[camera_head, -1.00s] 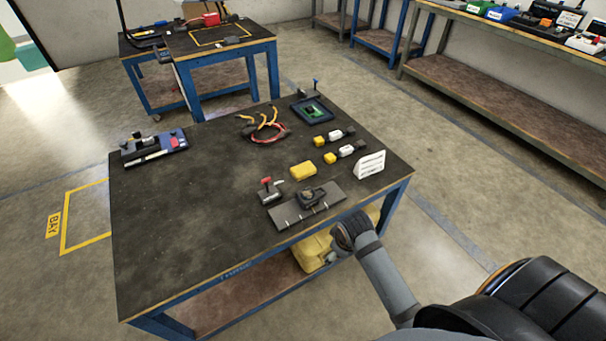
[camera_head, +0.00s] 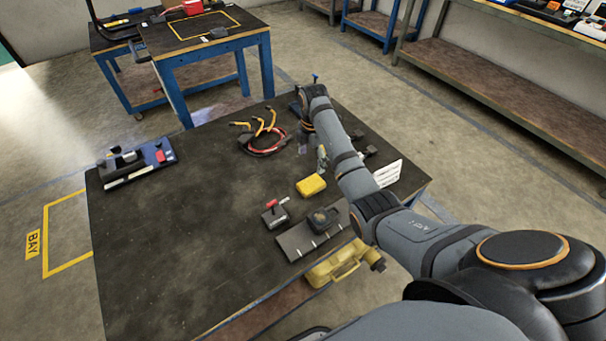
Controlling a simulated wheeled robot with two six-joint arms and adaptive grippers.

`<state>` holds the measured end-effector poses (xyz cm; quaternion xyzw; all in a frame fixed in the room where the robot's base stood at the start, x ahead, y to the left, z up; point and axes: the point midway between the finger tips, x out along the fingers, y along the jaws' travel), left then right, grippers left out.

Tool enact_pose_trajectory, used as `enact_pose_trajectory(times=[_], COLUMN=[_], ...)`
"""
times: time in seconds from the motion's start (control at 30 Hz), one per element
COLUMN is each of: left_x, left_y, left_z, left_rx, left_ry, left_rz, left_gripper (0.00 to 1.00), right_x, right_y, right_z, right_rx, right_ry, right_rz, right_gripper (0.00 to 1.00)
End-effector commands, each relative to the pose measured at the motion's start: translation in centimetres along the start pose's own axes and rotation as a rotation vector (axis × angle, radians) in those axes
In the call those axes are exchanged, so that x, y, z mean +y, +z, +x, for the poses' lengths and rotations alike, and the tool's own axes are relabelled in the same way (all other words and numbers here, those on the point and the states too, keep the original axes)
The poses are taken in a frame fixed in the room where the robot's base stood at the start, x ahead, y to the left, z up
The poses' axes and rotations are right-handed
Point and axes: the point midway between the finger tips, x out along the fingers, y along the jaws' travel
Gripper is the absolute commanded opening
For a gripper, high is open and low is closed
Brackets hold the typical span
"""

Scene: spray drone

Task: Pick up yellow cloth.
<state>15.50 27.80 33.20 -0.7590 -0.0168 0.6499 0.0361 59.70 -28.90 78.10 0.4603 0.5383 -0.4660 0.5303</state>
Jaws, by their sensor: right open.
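The yellow cloth (camera_head: 311,185) is a small folded pad lying flat on the dark top of the workbench (camera_head: 180,240), right of its middle. My right arm reaches over the bench from the lower right. My right gripper (camera_head: 312,152) hangs beyond the cloth, on its far side, small and partly hidden by my arm. It is open and apart from the cloth. My left gripper is not in view.
A red-handled clamp (camera_head: 275,214) and a grey plate with a black device (camera_head: 322,219) lie nearer than the cloth. Red and yellow cables (camera_head: 262,140) lie beyond it. A blue tool tray (camera_head: 138,163) sits at left. The bench's left half is mostly clear.

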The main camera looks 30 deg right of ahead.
Motion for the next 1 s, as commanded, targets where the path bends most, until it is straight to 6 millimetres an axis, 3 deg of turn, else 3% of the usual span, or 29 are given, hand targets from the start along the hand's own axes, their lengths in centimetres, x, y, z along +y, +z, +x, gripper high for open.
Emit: enact_pose_trajectory(times=[0.07, 0.23, 0.33, 0.43, 0.57, 0.67, 0.83, 1.0], left_x=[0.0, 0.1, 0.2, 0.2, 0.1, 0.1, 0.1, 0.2], left_y=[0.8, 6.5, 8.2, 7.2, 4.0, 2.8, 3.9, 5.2], left_z=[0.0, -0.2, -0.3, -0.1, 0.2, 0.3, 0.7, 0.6], left_rx=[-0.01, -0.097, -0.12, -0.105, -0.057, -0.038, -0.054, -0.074], left_ry=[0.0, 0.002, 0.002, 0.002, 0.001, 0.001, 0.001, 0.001], left_rz=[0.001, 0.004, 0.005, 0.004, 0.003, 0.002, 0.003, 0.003], left_gripper=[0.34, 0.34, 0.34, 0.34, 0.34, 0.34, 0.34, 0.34], right_x=[-0.1, -0.1, -0.1, -0.1, -0.1, -0.2, -0.2, -0.1], right_y=[0.0, 0.0, 0.0, 0.0, -0.1, -0.4, -0.6, -0.5], right_z=[0.3, 3.1, 4.6, 5.3, 5.6, 7.1, 9.9, 10.6], right_rx=[0.0, 0.0, -0.001, -0.001, -0.001, 0.001, 0.0, -0.001], right_ry=[-0.002, -0.004, -0.003, 0.0, -0.001, -0.003, -0.002, 0.0], right_rz=[0.0, 0.002, 0.003, 0.003, 0.003, 0.003, 0.003, 0.003], right_gripper=[0.83, 0.83, 0.83, 0.83, 0.83, 0.83, 0.83, 0.83])
